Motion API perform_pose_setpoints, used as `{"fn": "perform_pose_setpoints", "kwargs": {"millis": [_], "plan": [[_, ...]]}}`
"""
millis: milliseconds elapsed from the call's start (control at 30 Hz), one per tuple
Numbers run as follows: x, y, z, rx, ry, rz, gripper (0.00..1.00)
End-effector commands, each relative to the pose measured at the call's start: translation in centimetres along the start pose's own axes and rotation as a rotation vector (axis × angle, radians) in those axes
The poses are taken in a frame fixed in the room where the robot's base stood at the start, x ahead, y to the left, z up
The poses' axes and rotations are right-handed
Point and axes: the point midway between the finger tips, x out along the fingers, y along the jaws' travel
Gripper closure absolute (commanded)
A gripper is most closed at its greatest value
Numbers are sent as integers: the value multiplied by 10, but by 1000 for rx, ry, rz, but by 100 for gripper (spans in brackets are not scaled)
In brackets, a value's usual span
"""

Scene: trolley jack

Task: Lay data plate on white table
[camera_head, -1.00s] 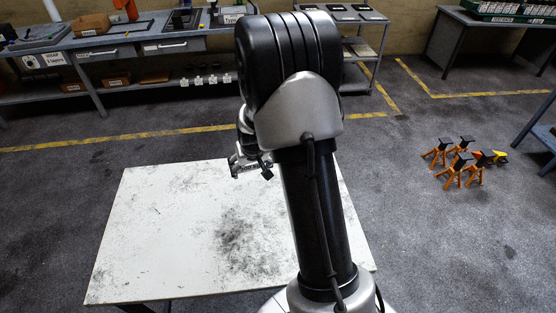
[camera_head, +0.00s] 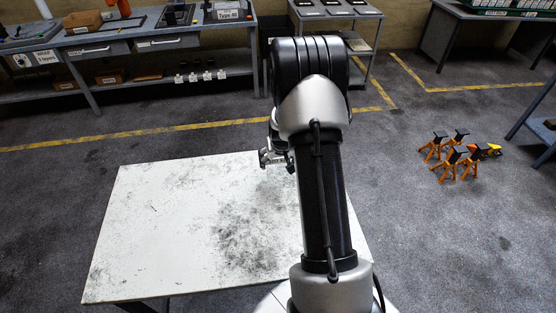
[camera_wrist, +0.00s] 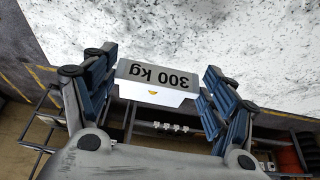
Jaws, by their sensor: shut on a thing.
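The data plate (camera_wrist: 157,76) is a small plate with a grey band reading "300 kg" and a white part below it. In the wrist view it sits between the blue-padded fingers of my gripper (camera_wrist: 158,88), which is shut on it. The lettering appears upside down there. The white table (camera_head: 170,225) has a smudged, scuffed top with nothing lying on its visible part. In the head view my gripper (camera_head: 277,158) is by the table's far edge, and the plate cannot be made out there. My arm hides the table's right part.
A workbench (camera_head: 120,50) with drawers stands along the back wall. A grey shelf trolley (camera_head: 335,20) stands beside it. Several orange jack stands (camera_head: 452,155) are on the floor at right. The visible tabletop is free.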

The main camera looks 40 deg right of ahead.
Motion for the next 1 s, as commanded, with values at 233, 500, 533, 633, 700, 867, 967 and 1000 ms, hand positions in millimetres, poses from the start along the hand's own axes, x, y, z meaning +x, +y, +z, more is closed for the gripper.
{"fn": "perform_pose_setpoints", "kwargs": {"millis": [233,500,533,633,700,867,967,1000], "plan": [[21,0,9,0,0,0,51],[46,0,19,0,0,0,51],[49,0,20,0,0,0,51],[58,0,24,0,0,0,51],[65,0,27,0,0,0,51],[79,0,33,0,0,0,51],[85,0,35,0,0,0,51],[86,0,36,0,0,0,51]]}}
